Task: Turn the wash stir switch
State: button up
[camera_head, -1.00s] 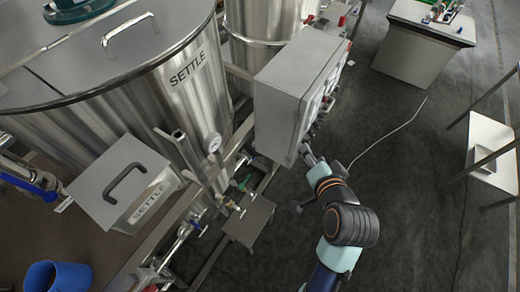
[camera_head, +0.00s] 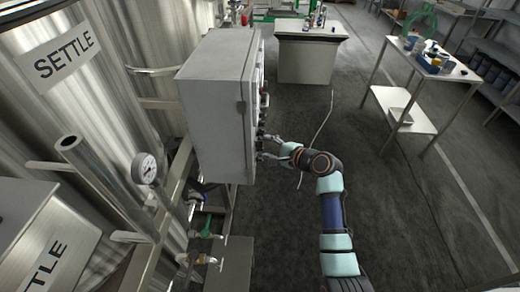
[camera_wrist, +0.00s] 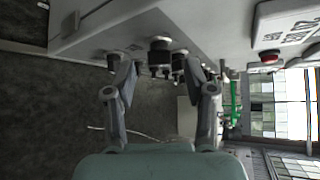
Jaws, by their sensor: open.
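The grey control cabinet (camera_head: 217,105) stands left of centre in the head view, its switch face turned right and seen almost edge-on. In the wrist view several black knobs stick out of the panel face (camera_wrist: 205,30). One larger knob (camera_wrist: 160,52) lies between the fingers, and another knob (camera_wrist: 179,62) sits just right of it. No label naming the wash stir switch is readable. My gripper (camera_wrist: 163,80) is open, with a finger on each side of these knobs; I cannot tell whether it touches one. In the head view my gripper (camera_head: 266,147) is at the panel's lower edge.
A red button (camera_wrist: 269,57) sits at the right of the panel. The SETTLE tank (camera_head: 75,110), with a pressure gauge (camera_head: 144,168) and valves, stands left of the cabinet. The floor (camera_head: 300,230) has free room around my arm.

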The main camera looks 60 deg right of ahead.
aim_at(261, 145)
jog(key=x, duration=0.3)
jog(key=shift+w+b, duration=0.1)
jog(key=shift+b, duration=0.25)
jog(key=shift+c, duration=0.3)
grip_shut()
jog(key=shift+f, duration=0.1)
